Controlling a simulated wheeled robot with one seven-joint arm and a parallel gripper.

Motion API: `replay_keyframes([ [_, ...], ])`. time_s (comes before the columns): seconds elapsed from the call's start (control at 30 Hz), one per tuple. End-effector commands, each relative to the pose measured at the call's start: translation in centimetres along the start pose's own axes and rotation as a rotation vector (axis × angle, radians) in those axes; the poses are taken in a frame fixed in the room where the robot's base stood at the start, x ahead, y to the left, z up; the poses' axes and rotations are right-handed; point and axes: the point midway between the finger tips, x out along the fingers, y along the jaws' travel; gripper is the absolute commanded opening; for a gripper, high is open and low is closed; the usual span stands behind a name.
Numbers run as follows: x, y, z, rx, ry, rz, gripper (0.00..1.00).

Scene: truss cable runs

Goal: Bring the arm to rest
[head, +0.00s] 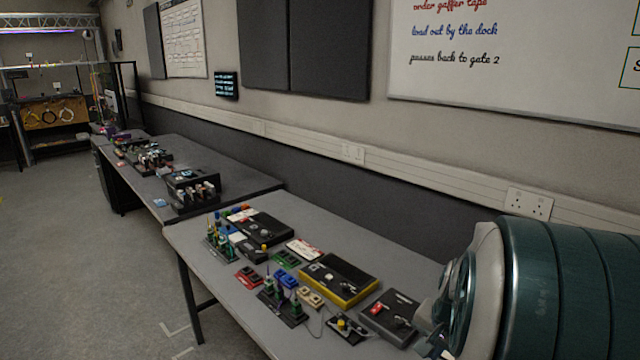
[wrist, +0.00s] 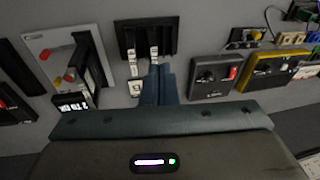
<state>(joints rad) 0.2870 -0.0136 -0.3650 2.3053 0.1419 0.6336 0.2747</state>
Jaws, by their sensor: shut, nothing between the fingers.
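My arm, with teal and pale-grey links, fills the lower right of the head view. My gripper (wrist: 159,70) shows in the wrist view with its two dark teal fingers together and nothing between them. Its tips overlap the lower edge of a black holder (wrist: 147,30) with two white-ended pieces in the picture; whether they touch cannot be told. In the head view the gripper is mostly hidden by the arm.
Near the gripper are a grey box with a red switch (wrist: 215,76), a yellow-edged box (wrist: 275,72) and a pale panel (wrist: 46,44). The grey table (head: 215,285) holds several devices. A second table (head: 225,172) stands beyond. The floor (head: 80,260) at left is clear.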

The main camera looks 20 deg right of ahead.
Motion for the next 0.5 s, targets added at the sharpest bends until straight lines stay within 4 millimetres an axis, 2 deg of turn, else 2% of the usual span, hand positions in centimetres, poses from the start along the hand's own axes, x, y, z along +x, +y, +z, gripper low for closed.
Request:
replay_keyframes([
  [0.03,-1.4,-1.8,2.0,-0.1,-0.004,-0.03,0.0],
  [0.2,-5.2,-5.5,8.5,-0.427,-0.014,-0.086,0.0],
  [0.4,-8.8,-6.7,15.5,-0.782,0.012,-0.111,0.0],
  [0.5,-9.8,-6.5,17.9,-0.906,0.029,-0.109,0.0],
])
